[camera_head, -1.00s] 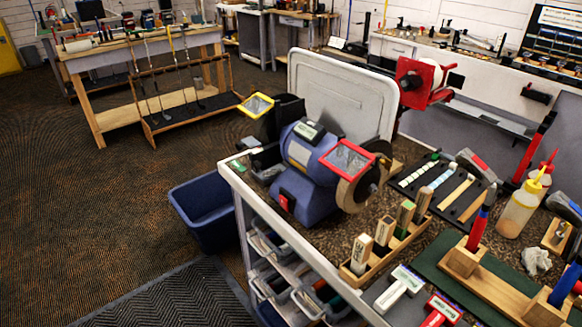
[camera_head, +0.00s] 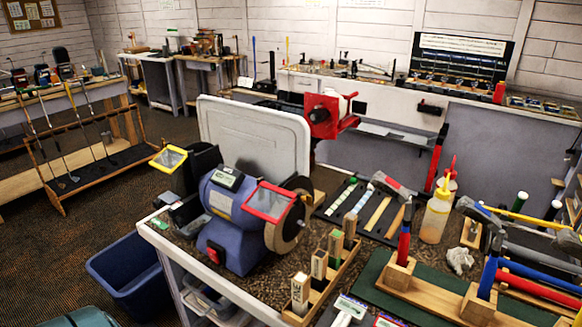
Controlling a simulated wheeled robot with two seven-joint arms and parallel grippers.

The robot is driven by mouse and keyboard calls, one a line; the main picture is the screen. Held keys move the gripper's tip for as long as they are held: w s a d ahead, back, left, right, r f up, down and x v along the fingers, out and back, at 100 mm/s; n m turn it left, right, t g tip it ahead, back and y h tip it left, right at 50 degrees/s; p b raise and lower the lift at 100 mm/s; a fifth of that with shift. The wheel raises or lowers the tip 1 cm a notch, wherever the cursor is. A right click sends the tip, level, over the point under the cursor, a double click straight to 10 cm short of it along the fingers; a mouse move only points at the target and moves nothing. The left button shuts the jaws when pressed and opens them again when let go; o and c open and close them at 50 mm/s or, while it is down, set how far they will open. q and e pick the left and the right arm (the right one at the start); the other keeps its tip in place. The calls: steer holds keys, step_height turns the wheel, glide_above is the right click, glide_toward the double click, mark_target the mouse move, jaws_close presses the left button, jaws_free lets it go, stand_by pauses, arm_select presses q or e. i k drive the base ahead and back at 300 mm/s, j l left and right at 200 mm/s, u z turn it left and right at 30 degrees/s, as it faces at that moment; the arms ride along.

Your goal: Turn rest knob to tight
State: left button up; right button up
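A blue bench grinder (camera_head: 245,222) stands at the left end of the workbench. It has a red-framed eye shield (camera_head: 269,202), a yellow-framed shield (camera_head: 169,158) and a tan wheel (camera_head: 283,236) on its right side. Small dark parts sit around the wheel, but I cannot tell which is the rest knob or how tight it is. Neither of my grippers shows in the view.
Wooden holders with upright blocks (camera_head: 319,267), a glue bottle (camera_head: 437,212) and hammers crowd the bench to the right. A white-rimmed panel (camera_head: 252,140) stands behind the grinder. A blue bin (camera_head: 130,277) is on the floor at left.

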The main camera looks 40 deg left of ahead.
mark_target(177, 222)
steer(key=k+j+z, duration=0.1)
steer(key=j+z, duration=0.3)
steer(key=k+j+z, duration=0.15)
steer(key=j+z, duration=0.2)
steer(key=k+j+z, duration=0.2)
steer(key=z, duration=0.2)
steer(key=k+j+z, duration=0.55)
steer(key=k, duration=0.2)
steer(key=k+j+z, duration=0.2)
steer(key=k, duration=0.25)
steer(key=k+j+z, duration=0.2)
steer(key=k, duration=0.2)
steer(key=k+j, duration=0.1)
steer(key=k, duration=0.55)
steer(key=k+j, duration=0.1)
steer(key=k, duration=0.55)
